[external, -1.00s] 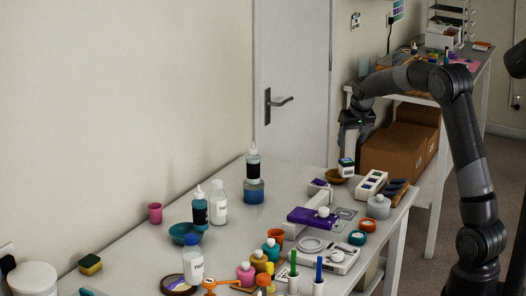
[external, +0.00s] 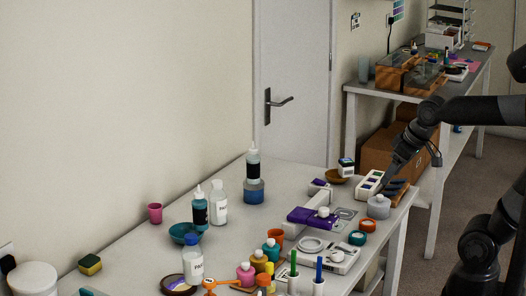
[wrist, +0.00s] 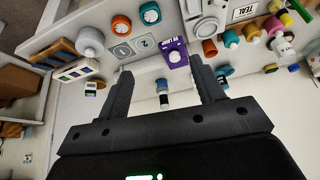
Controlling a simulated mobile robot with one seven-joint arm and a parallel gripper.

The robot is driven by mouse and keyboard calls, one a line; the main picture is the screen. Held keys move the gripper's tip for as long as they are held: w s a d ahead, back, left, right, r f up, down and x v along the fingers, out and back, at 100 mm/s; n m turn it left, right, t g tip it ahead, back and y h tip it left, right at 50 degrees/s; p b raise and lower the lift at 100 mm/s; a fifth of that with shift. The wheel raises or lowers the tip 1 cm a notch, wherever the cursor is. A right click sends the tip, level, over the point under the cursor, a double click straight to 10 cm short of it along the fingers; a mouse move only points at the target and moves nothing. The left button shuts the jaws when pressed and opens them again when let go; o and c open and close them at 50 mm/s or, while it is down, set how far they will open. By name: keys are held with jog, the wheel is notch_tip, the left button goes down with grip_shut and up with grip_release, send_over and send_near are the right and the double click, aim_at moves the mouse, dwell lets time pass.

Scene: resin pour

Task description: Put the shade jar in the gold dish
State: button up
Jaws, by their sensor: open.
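The shade jar (external: 346,167), a small jar with a dark top and a pale, teal-marked body, is at the gold dish (external: 332,177) at the table's far end. In the external view the jar overlaps the right side of the brownish-gold dish; I cannot tell whether it sits inside or on the rim. In the wrist view the jar (wrist: 90,88) shows left of the fingers, with a bit of the dish behind it. My gripper (external: 389,180) is open and empty, above the table's right edge, apart from the jar. In the wrist view its fingers (wrist: 161,70) are spread.
A purple-topped stand (external: 313,217), orange and teal pots and several bottles fill the table's middle and front. The back-left tabletop is mostly clear.

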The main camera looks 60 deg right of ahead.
jog(key=shift+n, duration=0.6)
jog(key=s, duration=0.1)
jog(key=s+a+f, duration=0.1)
jog(key=s, duration=0.1)
jog(key=s+a+f, duration=0.1)
jog(key=shift+s+a, duration=0.1)
jog(key=shift+s, duration=0.05)
dwell(0.6)
